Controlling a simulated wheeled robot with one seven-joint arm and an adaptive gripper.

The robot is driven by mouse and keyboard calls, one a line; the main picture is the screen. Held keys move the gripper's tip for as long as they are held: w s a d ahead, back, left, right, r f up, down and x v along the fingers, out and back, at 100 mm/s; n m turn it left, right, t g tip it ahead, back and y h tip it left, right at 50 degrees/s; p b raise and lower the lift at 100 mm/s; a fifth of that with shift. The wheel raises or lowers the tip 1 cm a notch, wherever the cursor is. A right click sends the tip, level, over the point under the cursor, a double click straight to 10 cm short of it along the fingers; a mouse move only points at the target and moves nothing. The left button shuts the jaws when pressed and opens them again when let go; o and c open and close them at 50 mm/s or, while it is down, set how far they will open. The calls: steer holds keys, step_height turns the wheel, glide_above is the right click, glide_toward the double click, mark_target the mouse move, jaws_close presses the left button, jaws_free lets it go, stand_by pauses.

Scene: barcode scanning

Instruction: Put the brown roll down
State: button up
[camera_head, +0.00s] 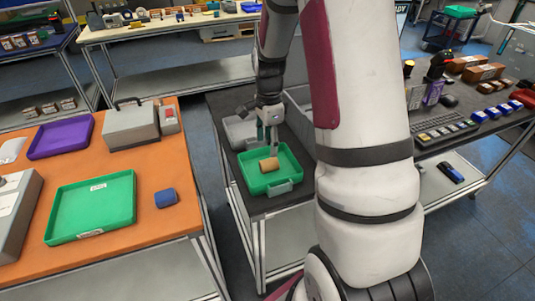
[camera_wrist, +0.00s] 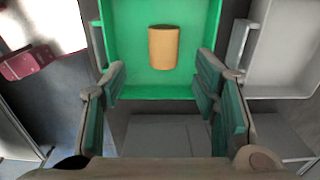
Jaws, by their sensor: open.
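The brown roll (camera_head: 268,164) lies on its side in the green tray (camera_head: 288,159) on the dark table. In the wrist view the roll (camera_wrist: 164,47) rests on the floor of the tray (camera_wrist: 125,50), apart from the tray walls. My gripper (camera_head: 268,140) is above the tray, pointing down, over the roll. In the wrist view my gripper (camera_wrist: 160,88) has its fingers wide apart with nothing between them, and the roll shows beyond the fingertips.
A grey box (camera_head: 240,130) sits behind the green tray.

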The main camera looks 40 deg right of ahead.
steer(key=s+a+r+n+t, duration=0.1)
steer(key=s+a+r+n, duration=0.3)
steer(key=r, duration=0.4)
steer(key=s+a+r+n+t, duration=0.1)
steer(key=a+r+n, duration=0.45)
steer(key=r, duration=0.35)
steer(key=s+a+r+n+t, duration=0.1)
steer(key=s+a+r+n, duration=0.2)
steer(key=s+n, duration=0.3)
steer(key=s+a+r+n+t, duration=0.2)
steer(key=s+a+n, duration=0.3)
steer(key=s, duration=0.3)
steer(key=shift+s+a+r+n, duration=0.25)
steer(key=shift+r+n, duration=0.1)
steer(key=shift+r, duration=0.5)
steer(key=shift+w, duration=0.1)
steer(key=shift+c, duration=0.4)
